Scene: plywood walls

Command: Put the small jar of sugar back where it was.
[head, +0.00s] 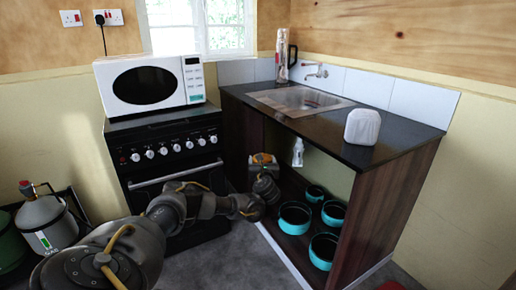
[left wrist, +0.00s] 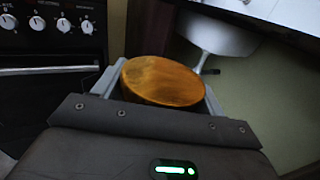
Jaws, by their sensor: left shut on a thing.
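My left gripper (head: 264,170) is shut on a small jar (head: 262,158), just in front of the open space under the counter and beside the cooker. In the left wrist view the jar (left wrist: 162,80) shows as a round, orange-brown, wood-like top between the two grey fingers (left wrist: 158,88). The jar's sides are mostly hidden by the gripper, and no label shows. My right gripper is in neither view.
The dark countertop (head: 335,133) holds a white rounded object (head: 362,126), a sink (head: 300,98) and a tall flask (head: 283,60). Several teal pots (head: 295,217) stand on the shelf below. A white drain (head: 298,152) hangs under the sink. A microwave (head: 150,84) sits on the cooker (head: 168,150).

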